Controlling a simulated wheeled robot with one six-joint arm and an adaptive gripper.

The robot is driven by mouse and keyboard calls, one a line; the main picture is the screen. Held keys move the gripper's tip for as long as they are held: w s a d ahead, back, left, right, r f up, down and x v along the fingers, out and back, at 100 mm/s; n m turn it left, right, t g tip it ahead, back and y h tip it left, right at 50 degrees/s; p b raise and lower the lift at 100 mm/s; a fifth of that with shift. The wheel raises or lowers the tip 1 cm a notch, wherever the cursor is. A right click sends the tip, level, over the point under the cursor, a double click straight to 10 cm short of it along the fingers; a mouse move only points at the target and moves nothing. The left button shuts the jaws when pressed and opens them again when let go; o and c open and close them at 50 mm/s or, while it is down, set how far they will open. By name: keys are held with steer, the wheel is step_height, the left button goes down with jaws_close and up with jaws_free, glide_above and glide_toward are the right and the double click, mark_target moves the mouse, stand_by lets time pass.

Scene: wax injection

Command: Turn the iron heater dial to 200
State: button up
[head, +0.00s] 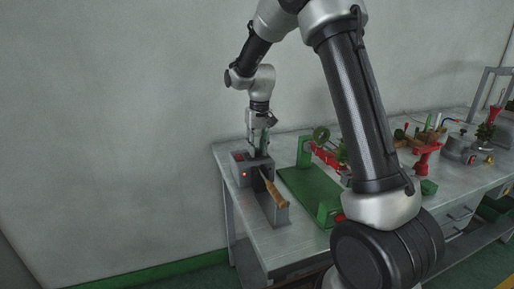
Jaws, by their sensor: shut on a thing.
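The iron heater (242,172), a grey box with a red light on its front, stands at the left end of the metal bench. My gripper (258,153) points straight down onto the top of the heater and is shut at its dial. The dial itself is hidden behind the fingers, and its setting cannot be read. A soldering-type iron with a wooden handle (272,192) rests in the grey stand (275,214) in front of the heater.
My arm crosses the middle of the view and hides part of the bench (222,150). Red clamps (424,158) and small tools fill the right side. A plain wall is behind.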

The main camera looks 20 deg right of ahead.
mark_target(259, 149)
steer(key=m, duration=0.6)
steer(key=shift+m, duration=0.4)
stand_by(0.3)
steer(key=o, duration=1)
steer(key=shift+o, duration=0.2)
step_height(259, 149, up, 12)
steer(key=shift+s+d, duration=0.2)
steer(key=shift+d, duration=0.1)
